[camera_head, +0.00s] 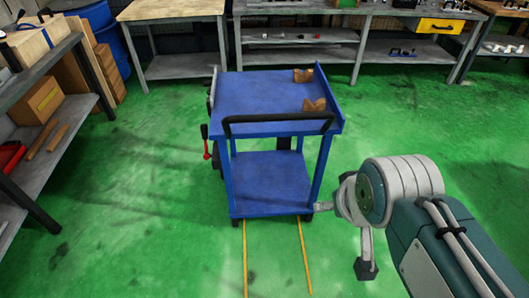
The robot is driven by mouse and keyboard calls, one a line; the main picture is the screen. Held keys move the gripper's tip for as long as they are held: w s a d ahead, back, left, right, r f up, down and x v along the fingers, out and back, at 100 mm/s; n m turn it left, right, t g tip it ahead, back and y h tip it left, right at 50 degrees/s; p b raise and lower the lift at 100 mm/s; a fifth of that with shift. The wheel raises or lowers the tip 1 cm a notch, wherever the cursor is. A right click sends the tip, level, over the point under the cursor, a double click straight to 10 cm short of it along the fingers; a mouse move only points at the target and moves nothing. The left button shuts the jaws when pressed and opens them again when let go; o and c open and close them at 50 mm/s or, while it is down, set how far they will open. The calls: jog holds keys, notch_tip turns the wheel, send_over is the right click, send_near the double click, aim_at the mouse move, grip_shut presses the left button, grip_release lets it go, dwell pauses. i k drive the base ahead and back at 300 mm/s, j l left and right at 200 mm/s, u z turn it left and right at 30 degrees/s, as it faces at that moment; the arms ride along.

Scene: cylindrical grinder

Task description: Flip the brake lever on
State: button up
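A blue cart (268,92) with two shelves and a black push handle stands in the middle of the picture. A small lever (207,150) with a red grip and a black upper end shows at the cart's left side, below the top deck. I take it for the brake lever; it stands roughly upright. My gripper (345,237) is at the right, in front of the cart's right leg. Its two fingers look spread apart, with nothing seen between them. The lever is well to the left of my gripper, and they are apart.
Two wooden V-shaped blocks (314,105) sit on the cart's right edge. Yellow lines (305,255) run along the green floor before the cart. A shelf unit (38,178) with boxes stands at the left. Workbenches (300,50) line the back. The floor left of the cart is clear.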

aim_at(204, 127)
jog(key=i+j+u, duration=0.35)
jog(key=i+j, duration=0.35)
jog(key=i+j+u, duration=0.4)
jog(key=i+j, duration=0.3)
jog(key=i+u, duration=0.2)
jog(key=i, duration=0.35)
